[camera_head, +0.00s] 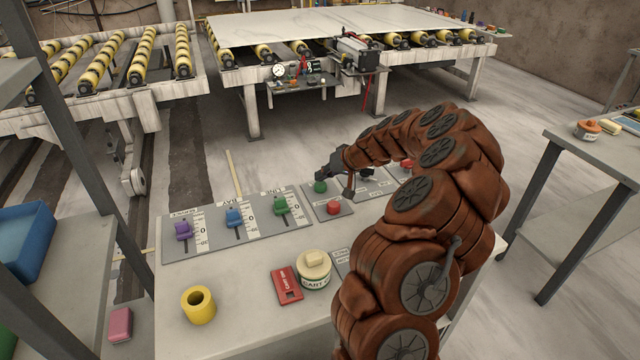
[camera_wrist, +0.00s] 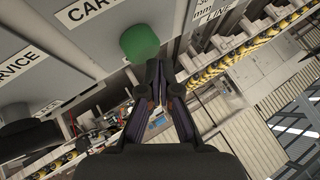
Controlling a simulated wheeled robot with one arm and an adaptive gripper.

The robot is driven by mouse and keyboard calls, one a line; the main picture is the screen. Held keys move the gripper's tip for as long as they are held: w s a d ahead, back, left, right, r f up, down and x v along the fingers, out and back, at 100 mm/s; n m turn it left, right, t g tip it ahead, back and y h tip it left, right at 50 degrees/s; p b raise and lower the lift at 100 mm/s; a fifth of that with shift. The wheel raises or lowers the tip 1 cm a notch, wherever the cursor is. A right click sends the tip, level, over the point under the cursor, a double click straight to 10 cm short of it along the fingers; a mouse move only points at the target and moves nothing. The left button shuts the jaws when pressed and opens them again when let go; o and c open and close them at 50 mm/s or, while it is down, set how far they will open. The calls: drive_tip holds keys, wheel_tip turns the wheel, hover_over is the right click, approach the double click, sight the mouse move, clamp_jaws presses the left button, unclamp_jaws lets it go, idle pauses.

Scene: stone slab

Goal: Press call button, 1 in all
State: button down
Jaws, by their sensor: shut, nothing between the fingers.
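A panel (camera_head: 311,204) on the console carries a round green button (camera_head: 320,187) and a red button (camera_head: 334,208). The green button also shows in the wrist view (camera_wrist: 139,42), beside a label starting "CAR". No label reading "call" is legible. My gripper (camera_head: 327,173) is shut and empty, above the panel close to the green button. In the wrist view its fingertips (camera_wrist: 160,66) are just beside and below the green button; I cannot tell whether they touch it.
Purple (camera_head: 183,231), blue (camera_head: 234,218) and green (camera_head: 281,205) slider knobs stand left of the buttons. A yellow ring (camera_head: 198,304), a red tag (camera_head: 287,286) and a round tin (camera_head: 314,276) lie in front. A black knob (camera_wrist: 30,130) sits by the "SERVICE" label.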

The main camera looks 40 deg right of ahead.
sight(322, 183)
drive_tip(key=shift+f+b, duration=0.6)
drive_tip(key=shift+b, duration=0.05)
idle(0.8)
drive_tip(key=shift+r, duration=1.05)
drive_tip(key=shift+r, duration=2.45)
